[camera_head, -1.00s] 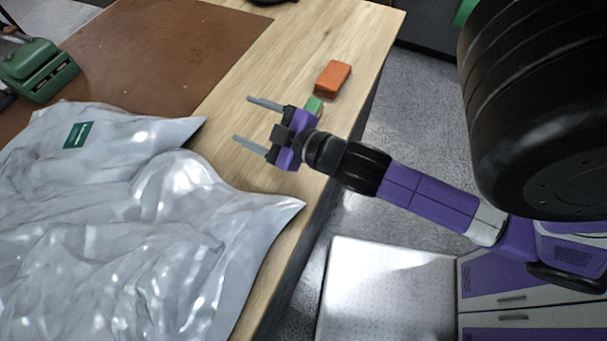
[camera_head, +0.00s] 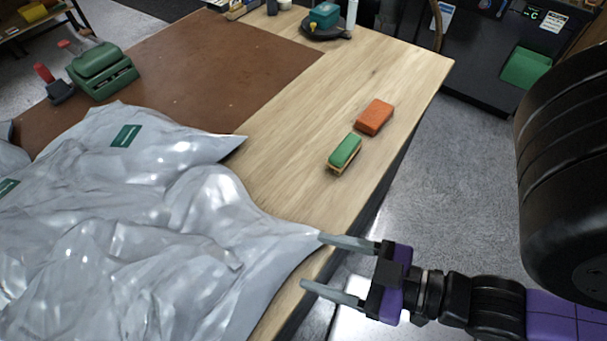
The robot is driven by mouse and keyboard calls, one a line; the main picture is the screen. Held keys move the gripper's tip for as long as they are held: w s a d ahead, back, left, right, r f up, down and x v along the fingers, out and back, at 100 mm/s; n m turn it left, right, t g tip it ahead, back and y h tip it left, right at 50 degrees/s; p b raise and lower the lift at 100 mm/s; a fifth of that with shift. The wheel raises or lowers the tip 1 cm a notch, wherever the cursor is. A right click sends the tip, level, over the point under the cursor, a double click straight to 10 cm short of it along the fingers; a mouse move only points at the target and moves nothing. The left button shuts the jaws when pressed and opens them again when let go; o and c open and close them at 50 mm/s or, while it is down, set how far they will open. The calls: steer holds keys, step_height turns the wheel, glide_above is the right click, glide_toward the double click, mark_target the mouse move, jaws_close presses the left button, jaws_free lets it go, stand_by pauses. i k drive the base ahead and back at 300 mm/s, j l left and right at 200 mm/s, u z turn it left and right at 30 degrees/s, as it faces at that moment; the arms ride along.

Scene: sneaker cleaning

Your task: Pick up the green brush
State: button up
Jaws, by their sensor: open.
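The green brush (camera_head: 345,149) lies on the wooden table near its right edge, with a green top and a pale tan underside. An orange block (camera_head: 375,117) lies just beyond it, up and to the right, with a small gap between them. My gripper (camera_head: 311,261) is open and empty, its two grey fingers pointing left. It is below the brush in the picture, apart from it, at the table's right edge and close to the corner of the silvery plastic bag (camera_head: 200,220). Whether a fingertip touches the bag cannot be told.
The bag covers the table's near left. A brown mat (camera_head: 215,75) lies behind it, with a green device (camera_head: 103,70) on its left side. A black round stand with a green item (camera_head: 324,20) is at the back. Bare wood surrounds the brush.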

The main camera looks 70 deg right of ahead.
mark_target(340, 158)
steer(key=u, duration=0.4)
steer(key=k+l+u, duration=0.15)
steer(key=l+u, duration=0.25)
steer(key=k+l+u, duration=0.15)
steer(key=u, duration=0.2)
steer(key=k+l+u, duration=0.2)
steer(key=u, duration=0.2)
steer(key=k+l+u, duration=0.1)
steer(key=k+l, duration=0.5)
steer(key=k, duration=0.2)
steer(key=k+l+u, duration=0.15)
steer(key=k+l, duration=0.15)
steer(key=k, duration=0.1)
